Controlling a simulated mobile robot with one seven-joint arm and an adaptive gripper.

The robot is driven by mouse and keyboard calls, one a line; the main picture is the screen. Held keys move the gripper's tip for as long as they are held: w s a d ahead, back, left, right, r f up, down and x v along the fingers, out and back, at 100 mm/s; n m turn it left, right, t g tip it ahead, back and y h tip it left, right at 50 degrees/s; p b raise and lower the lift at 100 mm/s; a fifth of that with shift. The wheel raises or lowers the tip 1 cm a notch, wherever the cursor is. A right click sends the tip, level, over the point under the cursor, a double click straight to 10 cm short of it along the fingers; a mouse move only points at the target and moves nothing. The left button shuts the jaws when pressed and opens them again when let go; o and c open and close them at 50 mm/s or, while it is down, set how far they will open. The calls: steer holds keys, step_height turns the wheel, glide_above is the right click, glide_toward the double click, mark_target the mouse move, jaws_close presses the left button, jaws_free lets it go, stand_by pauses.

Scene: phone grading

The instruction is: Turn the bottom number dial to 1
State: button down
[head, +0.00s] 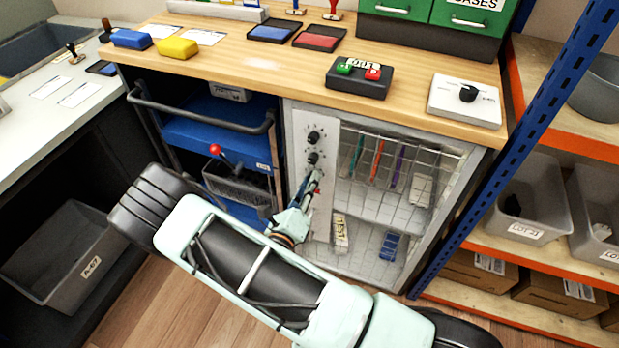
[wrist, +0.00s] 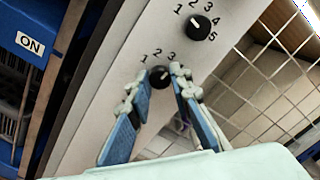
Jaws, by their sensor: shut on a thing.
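The bottom number dial (wrist: 160,77) is a black round knob on the pale panel (wrist: 125,45), with 1, 2 and 3 visible around it. Its pale mark appears to point up and right, toward 3; finer reading is hard. My gripper (wrist: 158,78) has a blue-padded finger on each side of this knob, shut on it. The right finger hides any further numbers. The upper dial (wrist: 200,27), with numbers 1 to 5, sits above and right, clear of the fingers. In the head view my gripper (head: 316,174) reaches the panel by the lower dial (head: 313,158).
A wire-fronted cabinet (head: 385,205) holding several items is right of the panel. The wooden counter (head: 260,62) is above, and a blue shelf post (head: 520,135) stands right.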

steer(key=n+p, duration=0.5)
steer(key=n, duration=1.2)
steer(key=shift+d+y, duration=0.1)
steer(key=shift+y, duration=0.2)
steer(key=shift+n, duration=0.3)
steer(key=c, duration=1.7)
jaws_free()
steer(key=shift+c, duration=0.2)
steer(key=shift+s, duration=0.1)
steer(key=v, duration=1.2)
